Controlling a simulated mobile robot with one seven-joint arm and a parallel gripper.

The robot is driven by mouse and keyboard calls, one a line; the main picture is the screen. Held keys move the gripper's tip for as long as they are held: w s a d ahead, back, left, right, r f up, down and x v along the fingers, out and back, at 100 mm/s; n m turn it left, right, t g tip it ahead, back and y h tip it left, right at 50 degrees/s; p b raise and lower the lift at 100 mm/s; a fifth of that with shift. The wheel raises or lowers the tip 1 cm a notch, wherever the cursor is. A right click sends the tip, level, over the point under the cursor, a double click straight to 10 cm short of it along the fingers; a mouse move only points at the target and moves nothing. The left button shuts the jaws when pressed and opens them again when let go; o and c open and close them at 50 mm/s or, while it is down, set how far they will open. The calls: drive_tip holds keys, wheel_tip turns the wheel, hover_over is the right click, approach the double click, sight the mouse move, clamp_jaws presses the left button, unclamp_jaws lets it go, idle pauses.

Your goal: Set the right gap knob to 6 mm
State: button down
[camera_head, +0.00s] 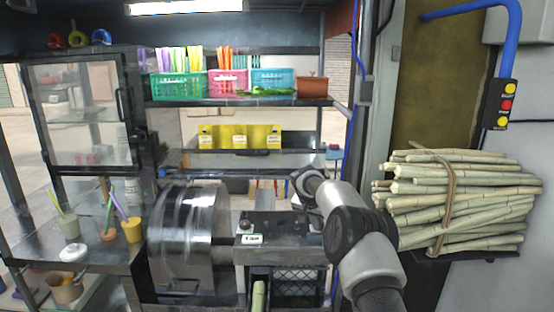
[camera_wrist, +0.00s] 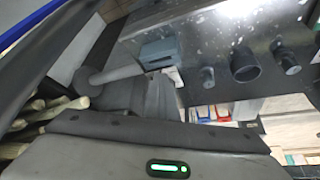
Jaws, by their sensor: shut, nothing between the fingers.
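The press's dark metal top (camera_head: 280,222) lies in the lower middle of the head view. A dark knob (camera_head: 246,225) stands at its left, above a small white label (camera_head: 251,239) whose writing is too small to read. The right end of the top is close beside my arm. In the wrist view several dark round knobs or posts, one of them a wide cylinder (camera_wrist: 244,64), stand on a dark speckled panel. I cannot tell which is the right gap knob, nor its setting. My gripper (camera_wrist: 160,92) appears shut and empty, apart from them.
A large shiny drum (camera_head: 188,235) stands left of the press top. A bundle of cane (camera_head: 460,200) rests on a rack at the right. Cups and a glass cabinet (camera_head: 82,110) are at the left. A shelf (camera_head: 240,102) with coloured baskets hangs behind.

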drive_tip(key=shift+w+a, duration=0.1)
drive_tip(key=shift+w+a+r+p, duration=0.1)
drive_tip(key=shift+w+a+p, duration=0.1)
drive_tip(key=shift+a, duration=0.15)
drive_tip(key=shift+w+a+r+p, duration=0.1)
drive_tip(key=shift+a+p, duration=0.1)
drive_tip(key=shift+a, duration=0.1)
drive_tip(key=shift+a+f, duration=0.1)
drive_tip(key=shift+w+a+p, duration=0.2)
drive_tip(key=shift+w+p, duration=0.1)
drive_tip(key=shift+p, duration=0.45)
drive_tip(key=shift+s+a+f+b, duration=0.1)
drive_tip(key=shift+a+f+b, duration=0.1)
drive_tip(key=shift+b, duration=0.35)
drive_tip(key=shift+s+r, duration=0.1)
drive_tip(key=shift+s, duration=0.05)
wheel_tip(320, 180, up, 6)
drive_tip(key=p, duration=0.4)
drive_tip(key=shift+a, duration=0.15)
